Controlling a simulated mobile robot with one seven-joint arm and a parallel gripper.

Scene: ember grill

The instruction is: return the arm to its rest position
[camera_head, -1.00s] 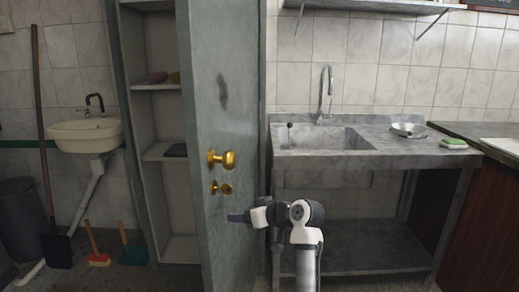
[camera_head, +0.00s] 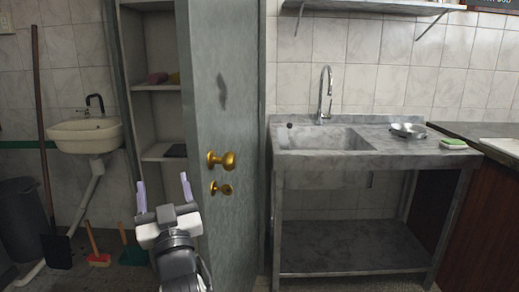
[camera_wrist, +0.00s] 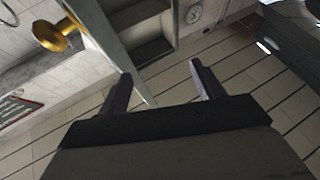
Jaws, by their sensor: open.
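My gripper (camera_head: 163,188) is at the lower left of the middle in the head view, in front of the open cabinet and left of the door's edge. Its two fingers point up, stand apart and hold nothing. In the wrist view my gripper (camera_wrist: 160,88) shows both fingers spread with nothing between them. My arm rises from the bottom edge of the head view; most of it is out of view.
The open grey door (camera_head: 228,130) with a brass knob (camera_head: 222,160) stands just right of my gripper. The cabinet shelves (camera_head: 158,86) are behind it. A stone sink counter (camera_head: 330,158) stands right. A small washbasin (camera_head: 85,135), broom and bin are left.

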